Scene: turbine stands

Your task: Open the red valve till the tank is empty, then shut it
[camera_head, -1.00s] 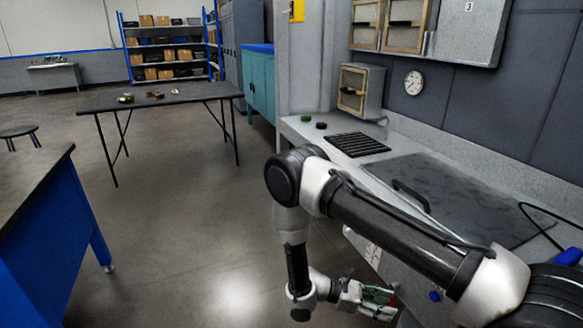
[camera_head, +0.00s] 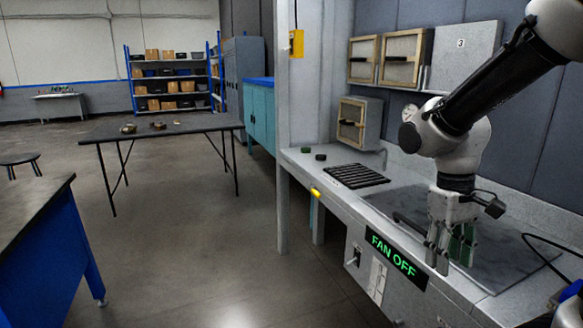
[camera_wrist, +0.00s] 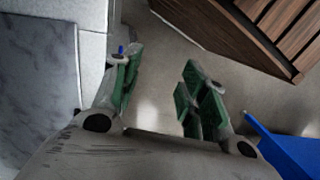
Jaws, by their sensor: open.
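My gripper (camera_head: 448,262) hangs fingers-down in front of the grey panel at the bench's right part in the head view. Its green-padded fingers stand apart with nothing between them. The wrist view shows the same open gripper (camera_wrist: 162,88) with bare floor showing beyond the gap. I see no red valve and no tank in either view. A blue part (camera_head: 571,291) shows at the lower right edge of the head view; I cannot tell what it is.
The bench front carries a lit "FAN OFF" sign (camera_head: 393,259) and a switch (camera_head: 354,256). A black grille (camera_head: 356,175) lies on the bench. A dark table (camera_head: 165,126) and a blue-sided bench (camera_head: 62,248) stand left. Floor between is clear.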

